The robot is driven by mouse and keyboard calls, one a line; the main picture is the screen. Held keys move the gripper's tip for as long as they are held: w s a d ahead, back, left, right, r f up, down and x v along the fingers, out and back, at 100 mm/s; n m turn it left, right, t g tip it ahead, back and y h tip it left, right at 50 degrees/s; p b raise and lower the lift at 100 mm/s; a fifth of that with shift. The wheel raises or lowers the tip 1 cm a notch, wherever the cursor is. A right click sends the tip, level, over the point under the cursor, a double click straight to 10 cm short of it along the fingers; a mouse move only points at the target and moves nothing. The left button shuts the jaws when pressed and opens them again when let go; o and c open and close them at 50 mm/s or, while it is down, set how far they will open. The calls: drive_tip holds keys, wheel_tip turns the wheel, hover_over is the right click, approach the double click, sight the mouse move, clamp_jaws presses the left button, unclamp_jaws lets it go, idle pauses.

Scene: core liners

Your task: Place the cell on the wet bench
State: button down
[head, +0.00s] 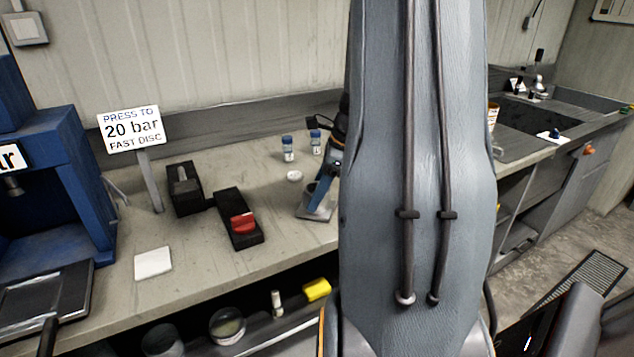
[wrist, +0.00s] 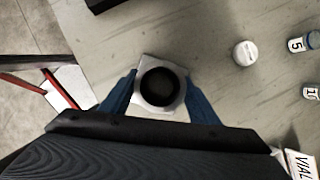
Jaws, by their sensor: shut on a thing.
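The cell (wrist: 178,101) is a pale, squarish block with a round, dark opening facing up in the wrist view. The two blue fingers of my gripper (wrist: 160,88) are shut on its left and right sides. In the head view my gripper (head: 322,190) shows as a blue finger beside my arm, with the grey cell (head: 314,214) at its tip over the worktop. I cannot tell whether the cell touches the surface. My large grey arm link hides much of the middle. A sink bench (head: 519,147) stands at the right, partly behind my arm.
Two blue-capped vials (head: 288,149) and a white round lid (head: 294,176) are near the cell on the worktop (head: 200,285). A black fixture with a red knob (head: 243,222), a sign (head: 131,130) and a blue press (head: 75,185) stand left. A white cloth (head: 553,136) lies by the sink.

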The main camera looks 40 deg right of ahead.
idle(0.3)
drive_tip(key=c, duration=0.7)
unclamp_jaws()
drive_tip(key=shift+f, duration=0.1)
drive_tip(key=shift+o, duration=0.2)
drive_tip(key=b+v, duration=0.1)
drive_tip(key=v, duration=1.1)
drive_tip(key=shift+b, duration=0.4)
